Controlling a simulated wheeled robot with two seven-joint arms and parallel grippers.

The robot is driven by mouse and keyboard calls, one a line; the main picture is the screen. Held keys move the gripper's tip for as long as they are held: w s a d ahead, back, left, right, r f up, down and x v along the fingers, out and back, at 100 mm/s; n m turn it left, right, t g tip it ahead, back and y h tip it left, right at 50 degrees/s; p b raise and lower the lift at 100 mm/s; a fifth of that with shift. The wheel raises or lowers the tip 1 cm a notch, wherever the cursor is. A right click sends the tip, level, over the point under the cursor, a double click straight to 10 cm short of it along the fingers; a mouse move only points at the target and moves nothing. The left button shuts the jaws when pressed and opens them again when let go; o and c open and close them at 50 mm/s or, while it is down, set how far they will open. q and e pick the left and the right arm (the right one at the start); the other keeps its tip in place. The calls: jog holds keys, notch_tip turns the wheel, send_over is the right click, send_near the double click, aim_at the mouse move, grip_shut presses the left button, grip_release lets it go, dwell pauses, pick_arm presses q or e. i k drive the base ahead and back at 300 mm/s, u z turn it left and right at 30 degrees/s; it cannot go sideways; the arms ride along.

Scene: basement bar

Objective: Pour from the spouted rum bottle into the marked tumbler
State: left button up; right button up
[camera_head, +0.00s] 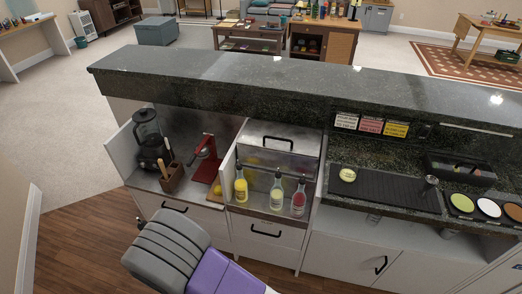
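Three spouted bottles stand upright in a row in the steel well of the bar: one with yellow contents (241,188), one with pale yellow-green contents (276,196) and one with a reddish label or contents (298,202). Their labels are too small to read, so I cannot tell which is the rum. A small round thing with a yellow-green top (348,174) sits at the left end of the black bar mat (395,190); I cannot tell whether it is the marked tumbler. Neither gripper is in view.
A blender (149,138), a wooden holder (172,180) and a red press (206,160) stand left of the bottles. A metal jigger (430,184) is on the mat's right, beside several round dishes (489,207). The raised dark counter (290,85) runs behind. The mat's middle is clear.

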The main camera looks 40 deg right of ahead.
aim_at(350, 167)
jog(key=z, duration=1.4)
